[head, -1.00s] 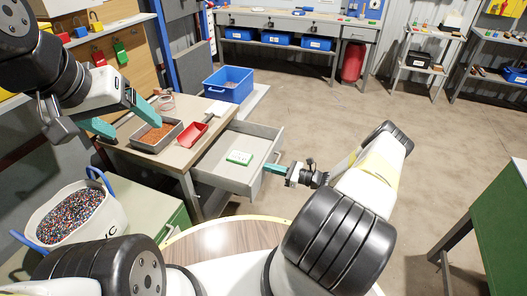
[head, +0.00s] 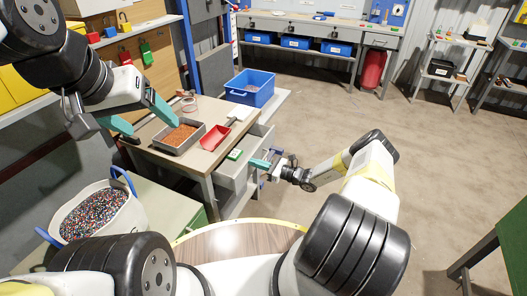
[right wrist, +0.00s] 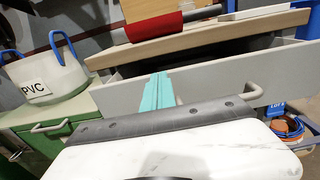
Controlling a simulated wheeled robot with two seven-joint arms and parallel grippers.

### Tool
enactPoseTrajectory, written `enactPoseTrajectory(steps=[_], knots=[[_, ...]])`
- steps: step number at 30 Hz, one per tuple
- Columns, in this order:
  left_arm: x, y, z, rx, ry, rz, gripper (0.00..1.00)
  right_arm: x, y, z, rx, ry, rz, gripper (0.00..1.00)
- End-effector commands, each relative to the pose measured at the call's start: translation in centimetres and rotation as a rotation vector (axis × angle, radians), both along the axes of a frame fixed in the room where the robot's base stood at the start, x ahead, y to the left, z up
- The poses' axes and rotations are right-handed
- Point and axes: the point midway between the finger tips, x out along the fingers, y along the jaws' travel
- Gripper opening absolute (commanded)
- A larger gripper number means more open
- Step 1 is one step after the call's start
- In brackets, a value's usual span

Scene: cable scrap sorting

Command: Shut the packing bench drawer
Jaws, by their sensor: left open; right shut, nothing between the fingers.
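My left gripper (head: 156,130) is open and empty above the bench's left side.
A tray of copper-coloured bits (head: 180,137) and a red scoop (head: 215,138) lie on the bench. A white bucket of granules (head: 103,212) stands at front left, on a green cabinet. A blue crate (head: 250,88) sits behind the bench.

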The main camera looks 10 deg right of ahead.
Motion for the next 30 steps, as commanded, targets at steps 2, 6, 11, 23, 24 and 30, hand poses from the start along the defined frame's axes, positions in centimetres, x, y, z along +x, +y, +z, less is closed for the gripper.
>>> enactPoseTrajectory(steps=[2, 6, 11, 23, 24, 30], knots=[[0.0, 0.0, 0.0, 0.0, 0.0, 0.0, 0.75, 0.9, 1.5, 0.0, 0.001, -0.001, 0.001, 0.0], [0.0, 0.0, 0.0, 0.0, 0.0, 0.0, 0.75, 2.1, 3.3, 0.0, 0.001, 0.001, 0.001, 0.0], [0.0, 0.0, 0.0, 0.0, 0.0, 0.0, 0.75, 3.0, 4.5, 0.0, 0.001, 0.001, 0.001, 0.0], [0.0, 0.0, 0.0, 0.0, 0.0, 0.0, 0.75, 3.4, 5.1, 0.0, 0.0, 0.0, 0.0, 0.0], [0.0, 0.0, 0.0, 0.0, 0.0, 0.0, 0.75, 3.4, 5.1, 0.0, 0.0, 0.0, 0.0, 0.0], [0.0, 0.0, 0.0, 0.0, 0.0, 0.0, 0.75, 3.4, 4.9, 0.0, 0.0, 0.0, 0.0, 0.0]])
